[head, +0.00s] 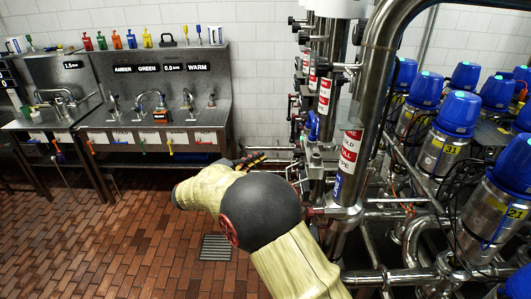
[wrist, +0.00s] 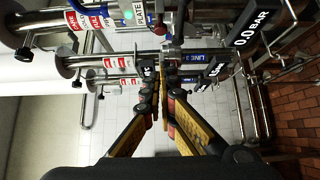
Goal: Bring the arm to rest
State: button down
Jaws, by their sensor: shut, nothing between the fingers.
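My arm, with pale yellow links and a dark round joint, reaches forward in the lower middle of the head view. My gripper (head: 254,160) shows small beyond the arm, beside the steel pipework (head: 345,175). In the wrist view my gripper (wrist: 162,80) has its two yellow-and-black fingers brought together at the tips, with nothing held between them. Behind the fingertips stand the pipes, with red-and-white labels (wrist: 92,20) and a blue label reading LINE (wrist: 190,57). I cannot tell from the pictures whether the fingertips touch any pipe.
Steel tanks with blue caps (head: 461,110) crowd the right side. A steel sink counter (head: 155,115) with taps and bottles stands against the tiled wall at the left. A 0.0 BAR sign (wrist: 252,28) shows in the wrist view. The brick floor (head: 130,235) at the left front is clear.

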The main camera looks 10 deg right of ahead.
jog(key=shift+s+a, duration=0.15)
jog(key=shift+a, duration=0.15)
